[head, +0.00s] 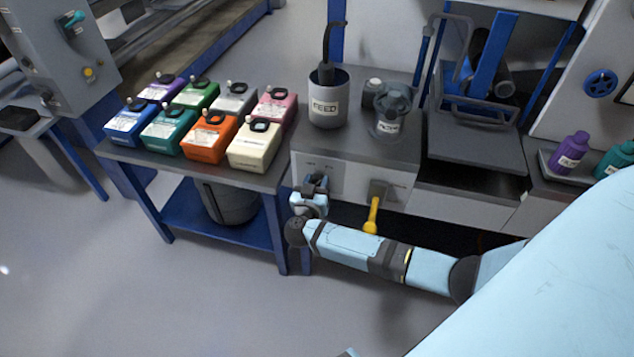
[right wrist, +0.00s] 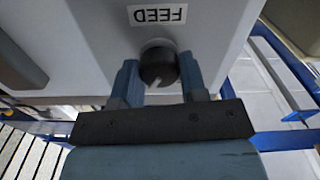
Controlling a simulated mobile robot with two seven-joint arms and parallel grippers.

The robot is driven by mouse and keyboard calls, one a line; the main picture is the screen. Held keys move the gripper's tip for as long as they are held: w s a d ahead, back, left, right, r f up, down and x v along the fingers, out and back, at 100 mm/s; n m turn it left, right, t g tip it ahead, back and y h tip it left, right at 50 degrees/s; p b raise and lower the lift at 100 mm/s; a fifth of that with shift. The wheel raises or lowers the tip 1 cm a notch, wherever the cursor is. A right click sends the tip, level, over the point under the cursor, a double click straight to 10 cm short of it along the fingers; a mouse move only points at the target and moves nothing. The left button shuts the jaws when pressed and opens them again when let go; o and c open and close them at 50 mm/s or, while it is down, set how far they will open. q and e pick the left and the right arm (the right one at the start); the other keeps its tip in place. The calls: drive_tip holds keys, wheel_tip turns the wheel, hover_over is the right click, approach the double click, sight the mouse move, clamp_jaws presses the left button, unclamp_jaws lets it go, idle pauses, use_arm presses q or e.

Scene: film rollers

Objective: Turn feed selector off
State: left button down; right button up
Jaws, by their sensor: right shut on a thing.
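The feed selector is a round black knob (right wrist: 158,64) on the pale front panel (right wrist: 90,40), below a white FEED label (right wrist: 157,14) that reads upside down in the right wrist view. A light pointer mark on the knob slants toward the gripper's palm side. My right gripper (right wrist: 157,78) has one finger on each side of the knob and is shut on it. My left gripper is not in view.
A yellow-handled lever (head: 373,214) hangs on the cabinet front, right of my gripper. A FEED beaker (head: 326,108) and a clear jar (head: 390,112) stand on top. A blue-legged table (head: 185,171) with several coloured boxes stands to the left.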

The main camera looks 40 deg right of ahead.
drive_tip(key=shift+r+n+p, duration=0.4)
drive_tip(key=shift+p, duration=1.65)
drive_tip(key=p, duration=0.3)
drive_tip(key=shift+a+r+n+p, duration=0.1)
drive_tip(key=shift+n+p, duration=0.25)
drive_tip(key=shift+n, duration=0.05)
drive_tip(key=n+p, duration=0.1)
drive_tip(key=p, duration=0.3)
drive_tip(key=shift+f+n, duration=0.2)
drive_tip(key=shift+n, duration=0.2)
drive_tip(key=shift+n+p, duration=0.8)
drive_tip(key=shift+p, duration=0.05)
drive_tip(key=n+p, duration=0.1)
drive_tip(key=n, duration=0.1)
drive_tip(key=shift+f+n+p, duration=0.2)
drive_tip(key=shift+n+p, duration=0.1)
drive_tip(key=shift+p, duration=0.1)
drive_tip(key=n+p, duration=0.1)
drive_tip(key=n, duration=0.2)
drive_tip(key=shift+w+f, duration=0.1)
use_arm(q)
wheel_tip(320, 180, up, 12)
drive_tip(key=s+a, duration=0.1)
use_arm(e)
drive_tip(key=shift+n, duration=0.6)
use_arm(q)
drive_tip(key=shift+p, duration=0.3)
